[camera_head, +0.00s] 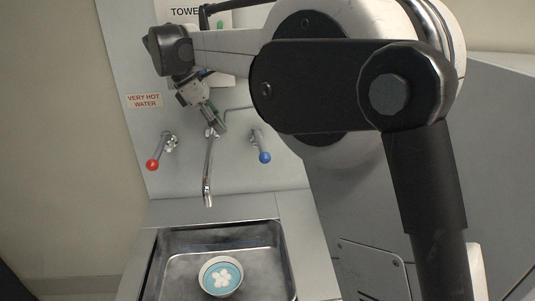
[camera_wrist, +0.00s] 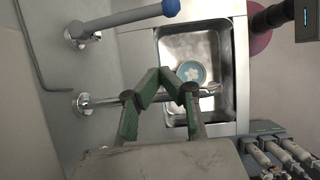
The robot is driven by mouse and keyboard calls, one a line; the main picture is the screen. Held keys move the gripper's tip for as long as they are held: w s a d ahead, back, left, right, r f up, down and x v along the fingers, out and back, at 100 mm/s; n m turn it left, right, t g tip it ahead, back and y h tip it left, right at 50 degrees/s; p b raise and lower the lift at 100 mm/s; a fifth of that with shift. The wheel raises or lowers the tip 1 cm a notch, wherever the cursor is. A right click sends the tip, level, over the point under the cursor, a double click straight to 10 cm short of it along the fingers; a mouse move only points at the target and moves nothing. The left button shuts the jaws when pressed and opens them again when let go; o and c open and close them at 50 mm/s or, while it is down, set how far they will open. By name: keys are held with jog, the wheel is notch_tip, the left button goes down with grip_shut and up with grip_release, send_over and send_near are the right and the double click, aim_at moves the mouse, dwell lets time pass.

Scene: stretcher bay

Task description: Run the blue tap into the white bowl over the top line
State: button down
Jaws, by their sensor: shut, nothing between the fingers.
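The blue tap (camera_head: 264,157) is a lever on the back wall, right of the spout (camera_head: 208,180). In the wrist view its blue end (camera_wrist: 171,8) is at the top edge. The white bowl (camera_head: 237,291) sits in the steel sink below and in front of the spout. Its inside looks teal with a white flower shape; a top line and any water cannot be made out. The bowl also shows in the wrist view (camera_wrist: 204,74). My gripper (camera_head: 221,129) is shut and empty, near the wall above the spout, left of the blue tap. Its green-padded fingers (camera_wrist: 163,76) partly cover the spout.
A red tap (camera_head: 152,164) is left of the spout, under a "very hot water" sign (camera_head: 145,101). The sink rim (camera_head: 215,211) surrounds the basin. A thin bent rod (camera_wrist: 27,50) is on the wall near the blue tap. My arm hides much of the right side.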

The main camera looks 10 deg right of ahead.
aim_at(260, 143)
jog(key=d+f+p, duration=0.2)
jog(key=d+f, duration=0.6)
jog(key=shift+w+d+n, duration=0.25)
jog(key=shift+w+n, duration=0.05)
jog(key=shift+w, duration=0.05)
jog(key=shift+a, duration=0.1)
dwell(0.3)
